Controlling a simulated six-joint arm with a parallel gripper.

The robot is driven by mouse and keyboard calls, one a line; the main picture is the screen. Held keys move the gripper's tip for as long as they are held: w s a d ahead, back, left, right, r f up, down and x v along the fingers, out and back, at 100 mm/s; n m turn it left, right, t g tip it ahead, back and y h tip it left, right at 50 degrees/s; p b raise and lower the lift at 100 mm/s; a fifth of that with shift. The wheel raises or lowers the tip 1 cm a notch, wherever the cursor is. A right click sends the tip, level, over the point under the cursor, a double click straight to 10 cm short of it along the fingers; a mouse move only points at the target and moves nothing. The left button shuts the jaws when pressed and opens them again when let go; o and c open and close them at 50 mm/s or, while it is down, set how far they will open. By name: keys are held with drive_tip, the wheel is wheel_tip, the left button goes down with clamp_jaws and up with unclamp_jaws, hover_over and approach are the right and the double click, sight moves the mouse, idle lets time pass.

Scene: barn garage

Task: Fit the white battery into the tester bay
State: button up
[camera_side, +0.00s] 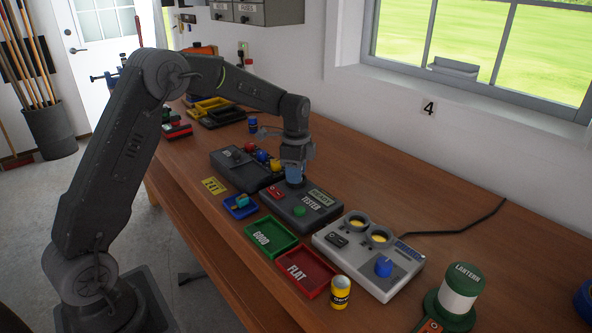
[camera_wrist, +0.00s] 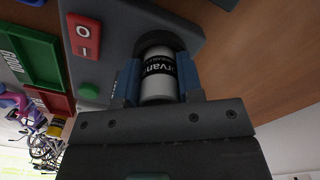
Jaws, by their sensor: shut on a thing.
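The white battery (camera_wrist: 158,75) with a black lettered band is held between the blue finger pads of my gripper (camera_wrist: 158,88) in the wrist view. Its far end meets the dark round bay of the grey tester (camera_wrist: 110,50); I cannot tell how deep it sits. In the side view my gripper (camera_side: 293,174) is low over the back left part of the tester (camera_side: 312,219), pointing down. The battery is hidden there by the fingers. The tester has a red rocker switch (camera_wrist: 84,38) and a green button (camera_wrist: 88,92).
A green GOOD tray (camera_side: 254,247) and red FLAT tray (camera_side: 322,289) lie in front of the tester. A yellow battery (camera_side: 340,293) stands beside the red tray. A grey charger (camera_side: 345,268) is at right, a dark case (camera_side: 229,173) at left. Bare bench lies behind.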

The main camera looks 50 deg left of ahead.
drive_tip(key=shift+r, duration=0.45)
drive_tip(key=shift+r, duration=0.35)
drive_tip(key=shift+f, duration=0.55)
idle(1.3)
drive_tip(key=shift+r, duration=0.35)
drive_tip(key=shift+r, duration=0.2)
drive_tip(key=shift+f, duration=0.75)
idle(0.7)
drive_tip(key=o, duration=0.7)
drive_tip(key=shift+r, duration=5.45)
